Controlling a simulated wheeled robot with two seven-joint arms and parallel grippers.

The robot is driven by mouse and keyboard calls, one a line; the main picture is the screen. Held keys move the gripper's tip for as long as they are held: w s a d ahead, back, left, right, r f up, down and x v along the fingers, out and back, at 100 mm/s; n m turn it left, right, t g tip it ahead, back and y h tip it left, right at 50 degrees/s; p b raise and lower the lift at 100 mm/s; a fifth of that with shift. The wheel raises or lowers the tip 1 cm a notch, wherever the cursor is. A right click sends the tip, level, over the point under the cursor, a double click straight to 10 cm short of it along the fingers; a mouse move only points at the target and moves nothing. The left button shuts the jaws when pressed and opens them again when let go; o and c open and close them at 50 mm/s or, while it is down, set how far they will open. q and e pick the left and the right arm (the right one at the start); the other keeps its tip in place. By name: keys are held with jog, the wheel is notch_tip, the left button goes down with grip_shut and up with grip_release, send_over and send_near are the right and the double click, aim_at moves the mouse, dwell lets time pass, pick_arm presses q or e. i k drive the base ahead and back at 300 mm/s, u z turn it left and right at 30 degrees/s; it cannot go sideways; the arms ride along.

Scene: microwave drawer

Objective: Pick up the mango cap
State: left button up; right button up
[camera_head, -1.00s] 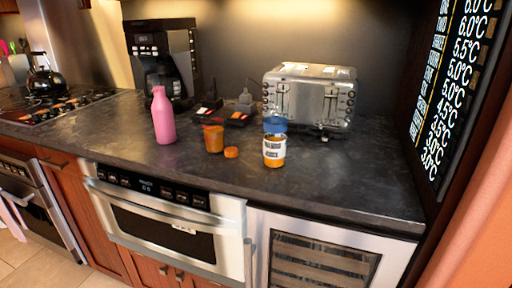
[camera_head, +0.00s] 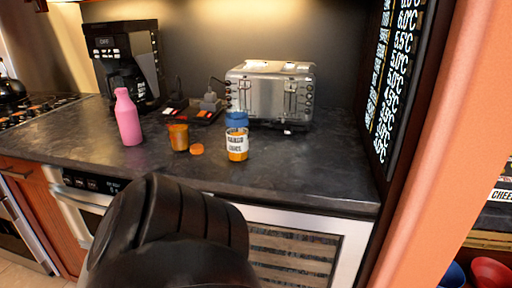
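A small orange cap (camera_head: 197,149) lies on the dark countertop, just right of an open-looking orange jar (camera_head: 179,138). A jar with a white label and orange contents (camera_head: 237,147) stands further right. A blue cap or lid (camera_head: 236,119) shows at the top of that jar; I cannot tell whether it sits on it or stands behind it. A large black rounded part of my own arm fills the bottom centre, nearer than the counter. No gripper fingers show in this view. The cap is in plain sight, and nothing touches it from above.
A pink bottle (camera_head: 128,117) stands left of the jars. A black coffee maker (camera_head: 126,62) and a silver toaster (camera_head: 270,92) stand at the back. The dark countertop (camera_head: 310,170) is clear at the right. An orange wall edge (camera_head: 440,130) rises further right.

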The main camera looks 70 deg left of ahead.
aim_at(197, 149)
jog(key=k, duration=0.5)
jog(key=u, duration=0.95)
